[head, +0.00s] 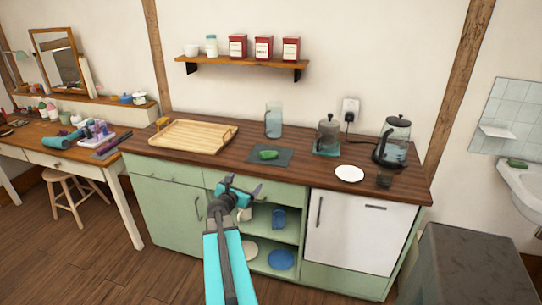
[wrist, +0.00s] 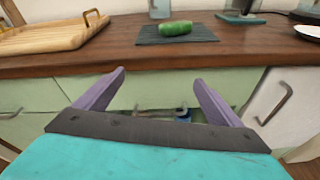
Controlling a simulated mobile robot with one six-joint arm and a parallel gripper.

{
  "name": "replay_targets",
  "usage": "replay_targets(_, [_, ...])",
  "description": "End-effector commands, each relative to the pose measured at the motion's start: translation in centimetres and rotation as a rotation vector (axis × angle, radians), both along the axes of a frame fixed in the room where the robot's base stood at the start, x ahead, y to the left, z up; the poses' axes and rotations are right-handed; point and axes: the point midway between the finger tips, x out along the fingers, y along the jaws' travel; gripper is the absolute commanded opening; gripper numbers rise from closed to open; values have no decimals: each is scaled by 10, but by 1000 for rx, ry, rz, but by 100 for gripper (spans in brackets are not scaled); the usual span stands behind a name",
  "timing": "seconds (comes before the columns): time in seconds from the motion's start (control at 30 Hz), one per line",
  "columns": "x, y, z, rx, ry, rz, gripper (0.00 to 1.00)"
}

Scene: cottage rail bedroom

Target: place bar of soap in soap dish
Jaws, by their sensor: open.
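A small green bar (head: 517,163), which looks like the bar of soap, lies on the rim of the white washbasin at the far right in the head view. A white ledge (head: 497,131), which looks like the soap dish, sticks out from the tiles above it and looks empty. My gripper (head: 240,185) is open and empty in front of the counter, far left of the basin. In the wrist view my open gripper (wrist: 159,77) faces the counter edge; basin, bar and ledge are out of that view.
A green cucumber-like thing (wrist: 175,28) lies on a dark slate board (wrist: 204,34) on the wooden counter (head: 232,135). A wooden tray (head: 190,136), glass jug (head: 273,120), white plate (head: 349,173) and kettle (head: 395,140) stand there too. A dark grey box (head: 470,265) stands before the basin.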

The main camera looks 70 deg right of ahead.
Motion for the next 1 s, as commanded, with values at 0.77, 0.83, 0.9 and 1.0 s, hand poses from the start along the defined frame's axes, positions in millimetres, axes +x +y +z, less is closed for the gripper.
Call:
replay_targets(0.77, [-40, -46, 50, -114, 191, 30, 89])
replay_targets(0.83, [-40, -50, 49, -114, 191, 30, 89])
replay_targets(0.9, [-40, -54, 49, -113, 191, 29, 89])
replay_targets(1.0, [-39, -63, 48, -113, 191, 29, 89])
